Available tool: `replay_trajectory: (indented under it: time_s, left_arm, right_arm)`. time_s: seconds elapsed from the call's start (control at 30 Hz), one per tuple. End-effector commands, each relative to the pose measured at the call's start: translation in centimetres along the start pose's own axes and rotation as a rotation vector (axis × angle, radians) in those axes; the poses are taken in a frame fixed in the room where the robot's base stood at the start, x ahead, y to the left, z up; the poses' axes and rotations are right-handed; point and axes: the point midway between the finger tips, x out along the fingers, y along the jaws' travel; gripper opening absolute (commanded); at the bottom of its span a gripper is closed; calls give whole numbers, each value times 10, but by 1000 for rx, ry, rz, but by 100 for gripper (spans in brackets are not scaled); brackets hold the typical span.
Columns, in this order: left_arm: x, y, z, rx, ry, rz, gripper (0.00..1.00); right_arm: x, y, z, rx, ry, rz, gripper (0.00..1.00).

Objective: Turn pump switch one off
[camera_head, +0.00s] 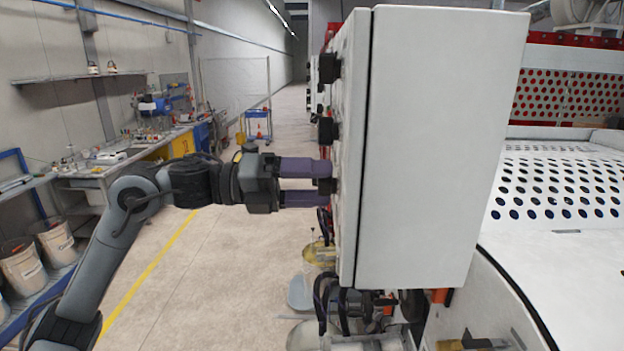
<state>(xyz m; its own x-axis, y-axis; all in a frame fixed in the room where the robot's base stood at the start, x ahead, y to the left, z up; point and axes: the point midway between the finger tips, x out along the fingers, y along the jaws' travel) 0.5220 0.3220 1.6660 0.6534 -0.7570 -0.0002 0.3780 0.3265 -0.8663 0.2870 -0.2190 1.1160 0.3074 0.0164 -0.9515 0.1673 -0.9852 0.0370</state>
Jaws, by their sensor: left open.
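A white control cabinet (432,150) stands right of centre, its switch face turned left and seen almost edge-on. Black rotary knobs stick out of that face: an upper one (329,68), a middle one (326,130) and a lower one partly hidden by my gripper. My left gripper (322,183) points right at the cabinet face, at the height of the lower knob. Its two purple fingers are apart, one above the other, with the fingertips at or around that knob. Whether they touch it I cannot tell. Labels on the switches are not readable. My right gripper is not in view.
Right of the cabinet is a machine with a white perforated cover (560,185) and red guards. Black hoses (325,300) and pump parts sit below the cabinet. A cluttered workbench (110,165) and white buckets (22,268) line the left wall. The floor between is clear.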

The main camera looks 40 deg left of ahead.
Motion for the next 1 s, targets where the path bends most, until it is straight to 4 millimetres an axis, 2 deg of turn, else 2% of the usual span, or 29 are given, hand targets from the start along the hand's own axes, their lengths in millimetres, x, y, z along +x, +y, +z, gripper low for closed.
replay_trajectory:
  time_s: [0.2, 0.57, 1.0]
  left_arm:
    - [0, 0, 0, 1, 0, 0, 69]
    - [0, 0, 0, 1, 0, 0, 14]
    - [0, 0, 0, -98, 0, 0, 14]
  right_arm:
    - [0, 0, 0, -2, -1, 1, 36]
    - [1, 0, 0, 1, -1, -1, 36]
    - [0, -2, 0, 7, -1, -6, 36]
